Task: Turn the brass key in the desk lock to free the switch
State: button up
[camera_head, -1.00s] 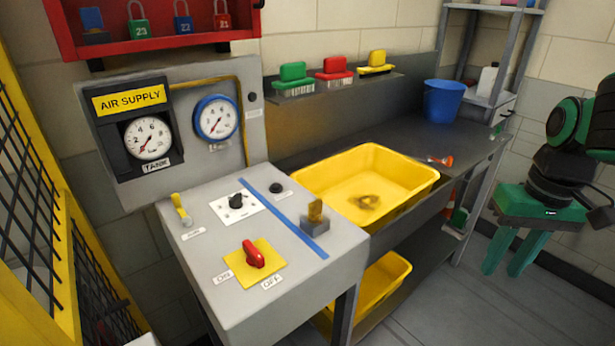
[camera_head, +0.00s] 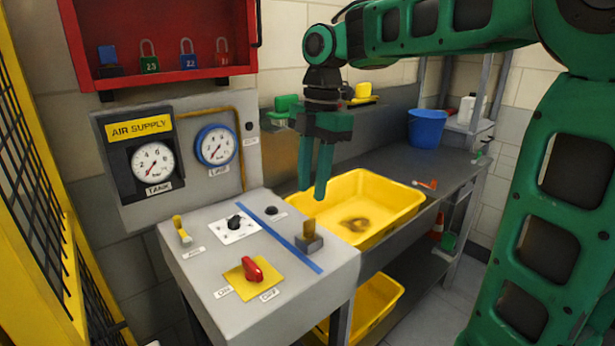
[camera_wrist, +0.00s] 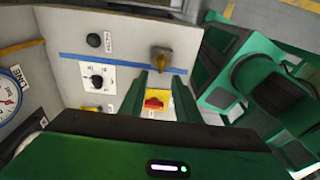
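The brass key (camera_head: 309,229) stands upright in a grey lock block (camera_head: 309,244) on the desk's sloped top, right of a blue stripe. In the wrist view the key (camera_wrist: 160,54) shows just beyond the fingertips. The red switch (camera_head: 252,268) sits on a yellow plate between ON and OFF labels; it also shows between the fingers in the wrist view (camera_wrist: 154,103). My gripper (camera_head: 313,194) points downward above the desk's back right edge, fingers apart with nothing between them. It is above the key and not touching it.
A black knob (camera_head: 235,222) on a white plate, a yellow-handled lever (camera_head: 180,227) and a black button (camera_head: 271,211) are also on the desk. A yellow tub (camera_head: 405,217) stands right behind it. A gauge panel (camera_head: 118,205) and red lock cabinet (camera_head: 185,78) are behind.

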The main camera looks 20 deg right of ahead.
aim_at(309, 219)
jog(key=f, duration=0.9)
jog(key=shift+s+a+f, duration=0.15)
jog(key=shift+s+a, duration=0.05)
jog(key=shift+a, duration=0.2)
grip_shut()
jog(key=shift+m, duration=1.5)
